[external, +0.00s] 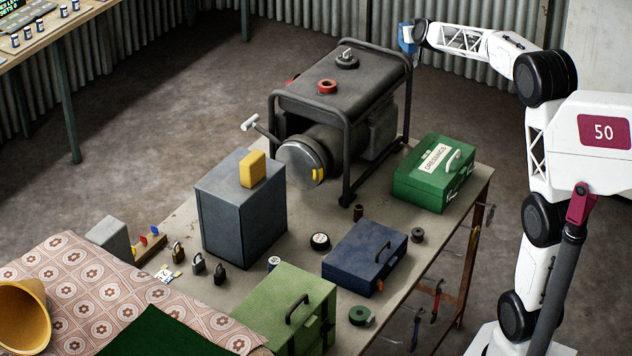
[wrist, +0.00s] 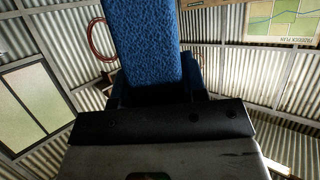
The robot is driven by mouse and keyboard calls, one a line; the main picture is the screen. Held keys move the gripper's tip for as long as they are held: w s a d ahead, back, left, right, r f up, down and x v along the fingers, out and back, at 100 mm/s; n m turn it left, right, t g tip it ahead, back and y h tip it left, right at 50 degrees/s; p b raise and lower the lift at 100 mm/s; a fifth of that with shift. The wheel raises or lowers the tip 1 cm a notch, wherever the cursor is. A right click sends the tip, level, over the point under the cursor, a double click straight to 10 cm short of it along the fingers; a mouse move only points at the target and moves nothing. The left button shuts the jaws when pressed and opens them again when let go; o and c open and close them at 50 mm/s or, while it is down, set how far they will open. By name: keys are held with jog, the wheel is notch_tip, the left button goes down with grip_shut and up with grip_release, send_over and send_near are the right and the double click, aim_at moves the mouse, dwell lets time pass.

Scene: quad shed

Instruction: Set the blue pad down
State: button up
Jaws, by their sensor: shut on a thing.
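The blue pad (external: 405,36) is at the end of my raised arm in the external view, beside the upper right corner of the generator frame in the picture. My gripper (external: 417,32) is shut on it. In the wrist view the blue pad (wrist: 142,42) stands out beyond my gripper (wrist: 155,88), with a rough, textured blue face. The pad is small in the external view, and its distance from the generator (external: 350,110) cannot be told.
The workbench (external: 307,271) carries a green dressings box (external: 420,190), a navy case (external: 350,255), a grey cabinet (external: 235,215) with a yellow block (external: 253,169) on top, padlocks and a light green case (external: 275,310). Small bare patches lie between them. Corrugated walls (wrist: 225,60) stand around.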

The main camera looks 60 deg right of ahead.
jog(key=shift+s+d+f+m+g+h, duration=0.8)
jog(key=shift+s+d+f, duration=0.7)
jog(key=shift+s+d, duration=1.75)
jog(key=a+f, duration=0.4)
jog(key=f, duration=0.5)
jog(key=a+f+n+t+y, duration=0.1)
jog(key=a+f, duration=0.2)
jog(key=f, duration=0.7)
jog(key=shift+w+a, duration=0.25)
jog(key=shift+a, duration=0.15)
